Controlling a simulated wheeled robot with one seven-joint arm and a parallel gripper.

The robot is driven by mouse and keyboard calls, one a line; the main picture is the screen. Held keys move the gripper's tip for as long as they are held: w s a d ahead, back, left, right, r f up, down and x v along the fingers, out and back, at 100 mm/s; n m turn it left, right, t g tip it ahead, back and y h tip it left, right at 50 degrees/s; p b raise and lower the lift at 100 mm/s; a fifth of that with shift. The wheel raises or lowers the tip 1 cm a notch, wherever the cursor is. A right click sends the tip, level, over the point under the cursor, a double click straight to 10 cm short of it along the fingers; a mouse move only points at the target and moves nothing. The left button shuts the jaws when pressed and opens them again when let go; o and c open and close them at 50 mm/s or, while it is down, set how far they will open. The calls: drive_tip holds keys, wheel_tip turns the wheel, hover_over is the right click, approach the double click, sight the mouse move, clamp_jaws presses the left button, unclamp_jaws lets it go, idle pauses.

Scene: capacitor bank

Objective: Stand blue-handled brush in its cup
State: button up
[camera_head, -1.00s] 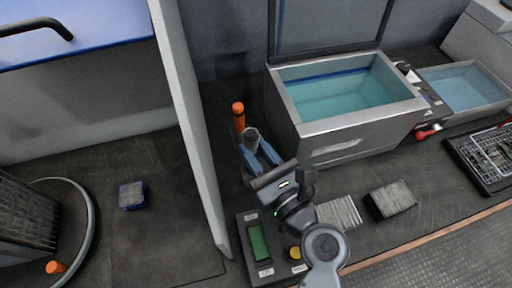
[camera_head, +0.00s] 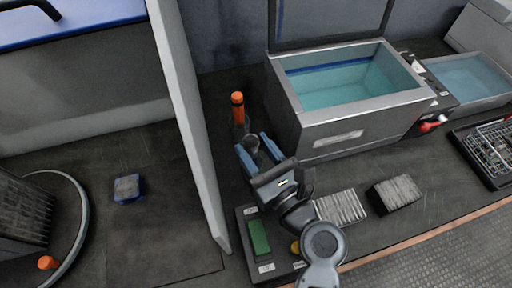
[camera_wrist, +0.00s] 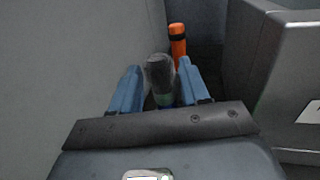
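The blue-handled brush (camera_wrist: 160,73) appears as a grey, rounded head with a green band and a little blue below it, between my fingers in the wrist view. Its grey end also shows in the head view (camera_head: 252,143). My gripper (camera_wrist: 157,88) has its two blue fingers on either side of the brush, and appears shut on it low down. My gripper also shows in the head view (camera_head: 258,148), above the dark bench beside the grey partition. Most of the handle is hidden. I cannot clearly make out the cup.
An orange-topped dark cylinder (camera_head: 237,108) stands just beyond my gripper. A grey partition (camera_head: 190,120) is close on the left, and a water-filled metal tank (camera_head: 335,130) on the right. A green-screened device (camera_head: 258,237) and finned blocks (camera_head: 398,191) lie nearer.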

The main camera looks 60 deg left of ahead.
drive_tip(key=shift+o, duration=1)
drive_tip(key=d, duration=0.7)
drive_tip(key=shift+d, duration=0.4)
